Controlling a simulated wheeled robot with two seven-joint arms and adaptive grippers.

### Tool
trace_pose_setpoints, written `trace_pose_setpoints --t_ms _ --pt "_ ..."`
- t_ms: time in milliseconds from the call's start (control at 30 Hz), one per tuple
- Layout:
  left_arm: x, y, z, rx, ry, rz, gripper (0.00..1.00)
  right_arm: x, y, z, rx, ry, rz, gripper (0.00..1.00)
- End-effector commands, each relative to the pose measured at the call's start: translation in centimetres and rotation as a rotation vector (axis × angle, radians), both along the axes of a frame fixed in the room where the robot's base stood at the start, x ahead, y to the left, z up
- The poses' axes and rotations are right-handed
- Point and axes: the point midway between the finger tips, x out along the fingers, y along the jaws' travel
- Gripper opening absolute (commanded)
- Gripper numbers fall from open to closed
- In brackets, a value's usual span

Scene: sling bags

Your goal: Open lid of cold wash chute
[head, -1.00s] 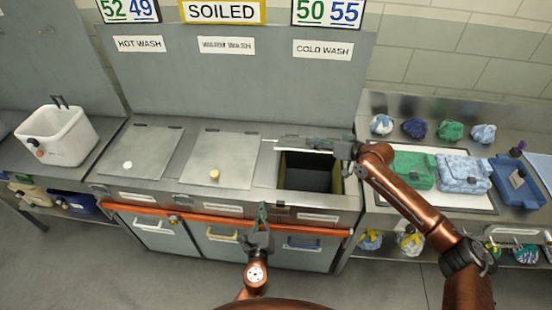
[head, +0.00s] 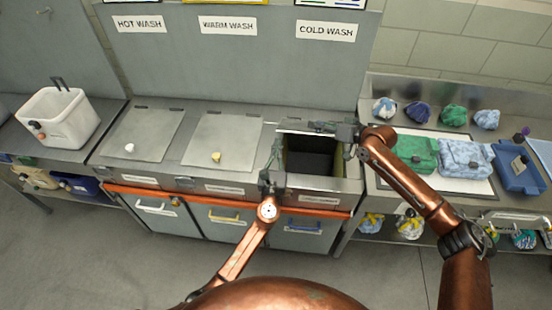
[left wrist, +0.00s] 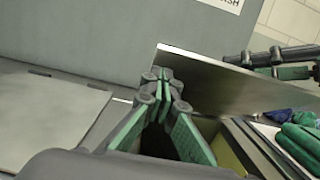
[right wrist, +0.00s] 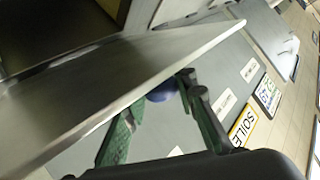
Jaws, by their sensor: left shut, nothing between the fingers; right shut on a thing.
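The cold wash chute stands open, with its dark opening (head: 312,160) showing below the COLD WASH label. Its metal lid (left wrist: 215,85) is raised and seen nearly edge-on in the head view. My right gripper (head: 343,133) is shut on the lid's blue knob (right wrist: 163,90), at the back right of the opening. The lid also shows in the right wrist view (right wrist: 110,80). My left gripper (head: 275,155) is shut and empty at the left edge of the opening. In the left wrist view its fingertips (left wrist: 162,74) appear in front of the raised lid.
The hot wash lid (head: 143,135) and warm wash lid (head: 223,138) are closed. An orange rail (head: 225,200) runs along the chute front. A white bin (head: 60,118) stands at the left. Folded cloths, several bundles and a blue tray (head: 518,168) lie on the right counter.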

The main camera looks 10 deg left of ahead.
Motion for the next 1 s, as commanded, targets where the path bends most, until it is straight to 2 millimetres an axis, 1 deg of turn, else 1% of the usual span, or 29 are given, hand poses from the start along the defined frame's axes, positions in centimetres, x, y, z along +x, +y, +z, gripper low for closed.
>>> trace_pose_setpoints --t_ms 33,133,300,567,667,800,1000 --pt "0.4 0.0 0.6 -0.002 0.0 0.001 0.0 0.0 0.0 -0.1 -0.001 0.001 -0.001 0.0" --pt "0.9 0.0 1.2 -0.001 0.0 0.0 0.0 0.0 0.0 -0.1 -0.001 0.001 -0.001 0.0" --pt "1.2 0.1 1.6 0.0 0.002 0.001 0.0 0.0 -0.1 -0.1 -0.001 0.002 0.0 0.0" --pt "1.2 0.1 1.6 0.001 0.002 0.001 0.0 0.0 -0.1 -0.1 -0.001 0.001 -0.001 0.0" --pt "1.5 0.0 2.2 0.0 -0.001 0.0 0.0 0.0 -0.1 -0.1 -0.001 0.001 -0.001 0.0" --pt "2.3 0.0 3.6 -0.001 -0.003 0.0 0.0 -0.1 0.0 -0.2 -0.002 0.003 0.0 0.0" --pt "2.4 0.0 3.9 -0.001 -0.006 -0.001 0.0 -0.4 0.0 -0.7 -0.005 0.013 0.002 0.0"
